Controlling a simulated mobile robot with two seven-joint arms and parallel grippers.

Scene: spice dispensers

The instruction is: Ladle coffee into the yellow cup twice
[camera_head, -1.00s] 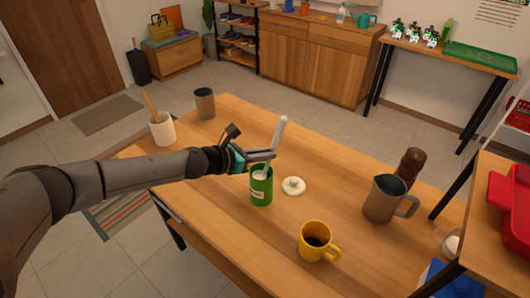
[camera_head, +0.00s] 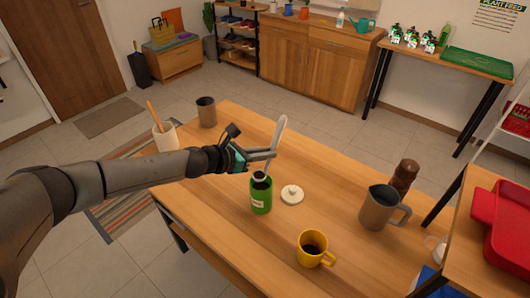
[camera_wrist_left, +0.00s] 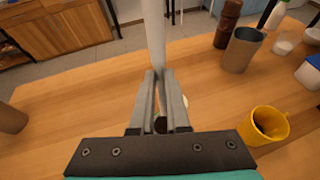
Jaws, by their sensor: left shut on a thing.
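My left gripper (camera_head: 271,155) is shut on the pale handle of a ladle (camera_head: 277,133), which stands steeply upright. The handle also rises between the fingertips in the left wrist view (camera_wrist_left: 155,35). The ladle's small bowl is at the mouth of the green canister (camera_head: 261,200); dark coffee shows there, but I cannot tell whether the bowl is clear of the rim. The yellow cup (camera_head: 303,256) stands upright on the table, right of and nearer than the canister, with something dark inside. It also shows in the left wrist view (camera_wrist_left: 252,126). My right gripper is out of view.
A white lid (camera_head: 292,194) lies on the table (camera_head: 215,225) right of the canister. A grey pitcher (camera_head: 377,209) and brown mill (camera_head: 404,176) stand at the right. A white crock (camera_head: 165,139) and grey tumbler (camera_head: 206,112) stand at the far left. Wood between canister and cup is clear.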

